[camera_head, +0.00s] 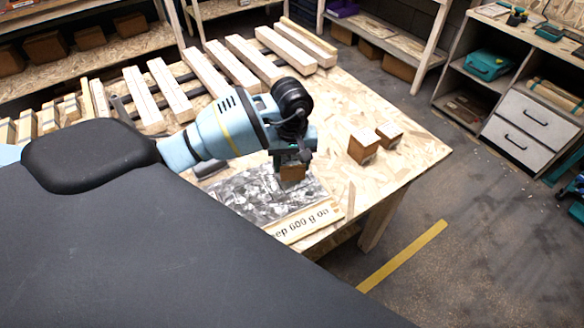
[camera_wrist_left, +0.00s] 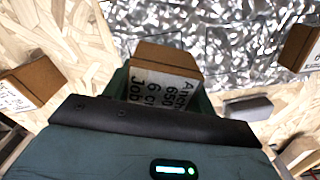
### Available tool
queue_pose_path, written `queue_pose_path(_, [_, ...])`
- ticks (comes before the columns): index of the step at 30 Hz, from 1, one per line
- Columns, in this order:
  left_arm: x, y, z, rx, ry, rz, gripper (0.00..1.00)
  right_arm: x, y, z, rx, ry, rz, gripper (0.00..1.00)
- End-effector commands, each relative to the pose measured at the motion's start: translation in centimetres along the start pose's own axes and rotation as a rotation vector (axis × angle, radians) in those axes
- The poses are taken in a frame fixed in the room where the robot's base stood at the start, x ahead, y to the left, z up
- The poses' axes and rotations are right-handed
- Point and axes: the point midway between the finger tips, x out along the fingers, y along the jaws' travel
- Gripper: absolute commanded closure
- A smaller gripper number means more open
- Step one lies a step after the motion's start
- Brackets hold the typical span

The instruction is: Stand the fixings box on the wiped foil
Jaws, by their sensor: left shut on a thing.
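My left gripper (camera_head: 292,155) points down over the crumpled silver foil (camera_head: 240,197) on the work table. It is shut on a small brown fixings box (camera_head: 292,173), which looks upright. In the left wrist view the box (camera_wrist_left: 168,62) sits between the green fingers, with a white label partly readable as "650" and "Job". The foil (camera_wrist_left: 235,45) shows beyond it. I cannot tell whether the box's underside touches the foil. My right gripper is not in view.
Two similar brown boxes (camera_head: 363,147) (camera_head: 389,134) stand on the table (camera_head: 415,150) to the right. The left wrist view shows brown boxes at left (camera_wrist_left: 32,82) and right (camera_wrist_left: 303,47), and a grey block (camera_wrist_left: 248,107). Wooden slats (camera_head: 205,72) lie along the back.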

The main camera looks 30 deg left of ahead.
Motion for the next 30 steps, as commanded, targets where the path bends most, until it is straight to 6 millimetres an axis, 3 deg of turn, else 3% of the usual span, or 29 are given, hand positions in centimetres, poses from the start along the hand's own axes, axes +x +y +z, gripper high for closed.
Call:
queue_pose_path(7, [-0.1, 0.3, -0.9, -0.002, 0.001, 0.003, 0.89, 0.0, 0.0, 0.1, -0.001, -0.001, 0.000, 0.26])
queue_pose_path(16, [3.2, 0.3, -0.9, -0.001, 0.002, 0.003, 0.89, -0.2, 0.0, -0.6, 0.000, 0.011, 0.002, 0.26])
queue_pose_path(29, [3.8, 0.2, -0.9, 0.000, 0.002, 0.002, 0.89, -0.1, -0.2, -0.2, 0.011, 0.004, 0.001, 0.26])
queue_pose_path(30, [4.0, 0.2, -0.8, 0.001, 0.000, 0.000, 0.42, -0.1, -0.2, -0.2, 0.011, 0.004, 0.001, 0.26])
